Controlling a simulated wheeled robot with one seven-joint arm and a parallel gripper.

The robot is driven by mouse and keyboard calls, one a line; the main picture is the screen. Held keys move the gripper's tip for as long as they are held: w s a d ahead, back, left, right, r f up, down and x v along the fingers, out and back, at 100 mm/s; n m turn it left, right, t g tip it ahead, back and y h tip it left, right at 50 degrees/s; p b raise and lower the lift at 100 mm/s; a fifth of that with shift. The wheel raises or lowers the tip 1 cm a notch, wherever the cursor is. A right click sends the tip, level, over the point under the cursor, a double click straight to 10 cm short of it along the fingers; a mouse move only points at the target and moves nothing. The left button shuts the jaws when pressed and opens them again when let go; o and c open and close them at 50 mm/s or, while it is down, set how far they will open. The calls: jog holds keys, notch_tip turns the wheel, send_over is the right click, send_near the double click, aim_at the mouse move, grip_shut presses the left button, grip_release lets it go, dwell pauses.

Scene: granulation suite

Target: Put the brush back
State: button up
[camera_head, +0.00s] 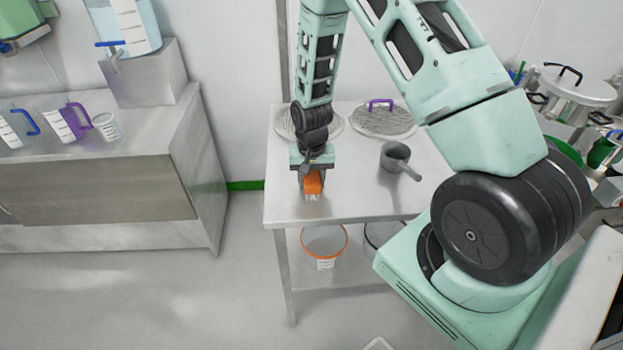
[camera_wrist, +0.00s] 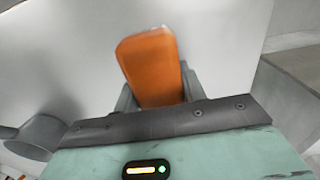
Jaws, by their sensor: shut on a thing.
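The brush (camera_head: 313,183) has an orange block and pale bristles at its lower end. My gripper (camera_head: 312,176) is shut on it, over the front left part of the steel table (camera_head: 345,207). In the wrist view the orange part of the brush (camera_wrist: 150,65) stands between the two grey fingers of my gripper (camera_wrist: 158,90). I cannot tell whether the bristles touch the table top.
A grey scoop (camera_head: 395,157) lies on the table to the right of my gripper. Two round mesh sieves, one with a purple handle (camera_head: 381,104), lie at the back. An orange-rimmed bucket (camera_head: 324,243) stands on the lower shelf. A counter with jugs (camera_head: 70,122) is at left.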

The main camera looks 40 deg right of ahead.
jog(key=o, duration=1)
jog(key=shift+f, duration=0.1)
notch_tip(320, 180, up, 12)
jog(key=shift+f+b, duration=0.1)
jog(key=shift+b, duration=0.95)
jog(key=shift+a+r, duration=0.25)
jog(key=shift+r, duration=0.05)
jog(key=s+a+r+n+y, duration=0.1)
jog(key=s+a+r+n, duration=0.35)
jog(key=a, duration=0.45)
jog(key=s+a+r+n, duration=0.3)
jog(key=s+a, duration=0.2)
jog(key=a, duration=0.4)
jog(key=s+a+r+n, duration=0.1)
jog(key=s+a+n, duration=0.2)
jog(key=s, duration=0.4)
jog(key=s+a+r+n, duration=0.2)
jog(key=s+a+n, duration=0.1)
jog(key=s, duration=0.4)
jog(key=shift+s+r+n, duration=0.25)
jog(key=shift+s+n, duration=0.15)
jog(key=shift+n, duration=0.15)
